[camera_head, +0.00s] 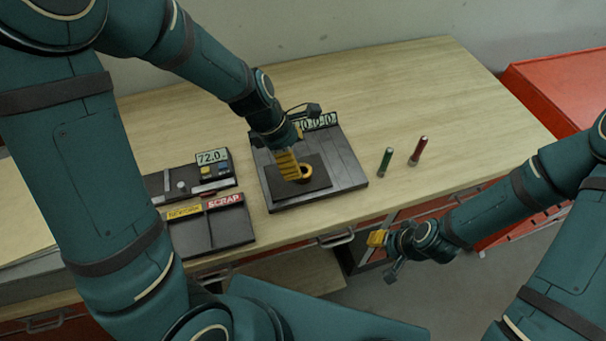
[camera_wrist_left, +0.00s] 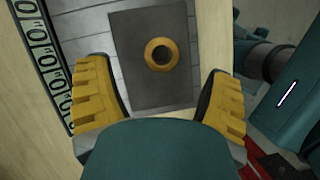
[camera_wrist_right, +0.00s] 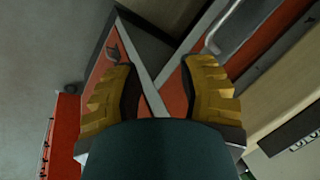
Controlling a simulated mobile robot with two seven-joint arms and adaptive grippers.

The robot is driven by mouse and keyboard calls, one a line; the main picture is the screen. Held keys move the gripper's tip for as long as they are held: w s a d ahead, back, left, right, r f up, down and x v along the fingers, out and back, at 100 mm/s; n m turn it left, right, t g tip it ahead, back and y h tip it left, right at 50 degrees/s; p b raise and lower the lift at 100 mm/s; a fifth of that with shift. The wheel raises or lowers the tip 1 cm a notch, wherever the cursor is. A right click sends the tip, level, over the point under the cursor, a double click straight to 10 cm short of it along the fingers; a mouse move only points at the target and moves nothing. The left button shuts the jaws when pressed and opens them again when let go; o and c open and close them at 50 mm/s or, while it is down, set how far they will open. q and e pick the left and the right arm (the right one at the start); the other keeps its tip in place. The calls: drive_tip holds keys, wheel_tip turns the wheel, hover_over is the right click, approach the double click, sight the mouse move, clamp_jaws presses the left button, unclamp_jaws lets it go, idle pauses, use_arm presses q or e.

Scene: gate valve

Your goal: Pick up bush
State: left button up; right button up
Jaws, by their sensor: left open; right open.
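The bush is a short golden-brass ring with a round hole (camera_wrist_left: 161,54). It sits on a dark square pad (camera_wrist_left: 130,90) on a grey plate. In the head view the bush (camera_head: 305,171) shows just right of my left fingers. My left gripper (camera_head: 290,168) points down over the pad; its yellow fingers are spread. In the left wrist view my left gripper (camera_wrist_left: 165,105) is open and empty, with the bush ahead of and between the finger lines. My right gripper (camera_head: 376,240) is open and empty, off the bench's front edge.
A green pin (camera_head: 385,162) and a red pin (camera_head: 418,151) stand right of the plate. Left are a device reading 72.0 (camera_head: 212,157) and a dark tray with a SCRAP label (camera_head: 225,201). A red cabinet (camera_head: 560,95) stands right of the bench. The bench's back is clear.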

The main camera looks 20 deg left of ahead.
sight(304, 171)
use_arm(q)
drive_tip(key=shift+b+x, duration=0.8)
drive_tip(key=shift+x, duration=2.15)
drive_tip(key=shift+s, duration=0.15)
drive_tip(key=shift+a, duration=0.1)
clamp_jaws()
